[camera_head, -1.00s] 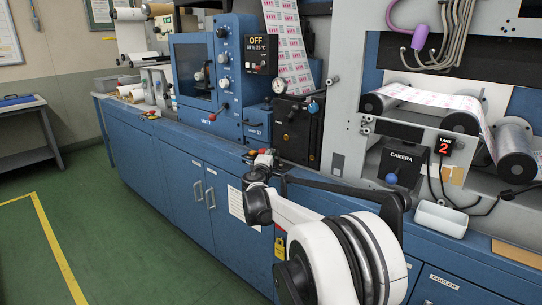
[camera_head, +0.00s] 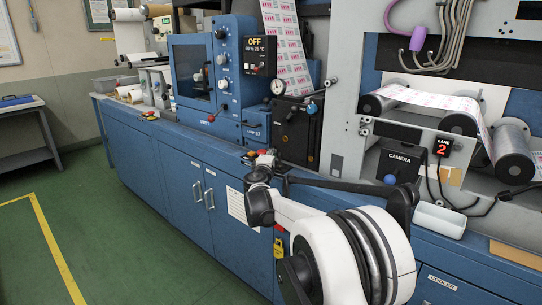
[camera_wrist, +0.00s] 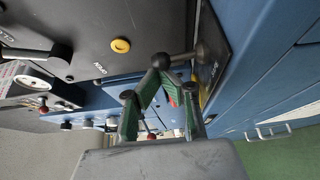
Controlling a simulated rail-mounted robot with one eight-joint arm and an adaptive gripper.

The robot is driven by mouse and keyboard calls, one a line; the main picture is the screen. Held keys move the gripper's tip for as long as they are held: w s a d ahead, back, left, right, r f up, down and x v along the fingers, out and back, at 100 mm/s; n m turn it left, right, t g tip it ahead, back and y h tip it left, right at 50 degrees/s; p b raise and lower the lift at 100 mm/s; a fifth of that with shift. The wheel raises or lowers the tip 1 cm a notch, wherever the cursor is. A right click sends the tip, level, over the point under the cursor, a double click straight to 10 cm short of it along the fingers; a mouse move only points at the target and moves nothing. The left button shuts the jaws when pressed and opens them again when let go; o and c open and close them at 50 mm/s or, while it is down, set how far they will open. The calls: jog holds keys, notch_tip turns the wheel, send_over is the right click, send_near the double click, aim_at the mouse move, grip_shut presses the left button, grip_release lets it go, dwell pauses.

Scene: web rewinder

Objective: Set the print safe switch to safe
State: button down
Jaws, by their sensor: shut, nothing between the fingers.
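In the wrist view my gripper (camera_wrist: 160,62) is shut and empty, its green-sided fingers meeting at the tips. Beside the tips, a short dark lever (camera_wrist: 185,57) with a rounded end stands at a dark panel (camera_wrist: 130,22). The tips look very close to the lever's end; I cannot tell whether they touch. In the head view the black panel (camera_head: 291,135) stands behind my arm, and my fingertips are not clear.
A yellow round button (camera_wrist: 120,46) and a pressure gauge (camera_wrist: 33,82) are near the levers. The blue cabinet (camera_head: 165,165) runs below. A camera box (camera_head: 398,165) and white tray (camera_head: 440,219) are at the right. The green floor (camera_head: 110,240) is clear.

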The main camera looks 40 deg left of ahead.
jog(key=shift+d+r, duration=0.15)
jog(key=shift+d, duration=0.45)
jog(key=shift+s, duration=0.1)
jog(key=s+d+f+b, duration=0.2)
jog(key=s+d+f, duration=0.1)
jog(key=s, duration=0.5)
jog(key=shift+s+f+b, duration=0.15)
jog(key=shift+s+b, duration=0.2)
jog(key=shift+d, duration=0.1)
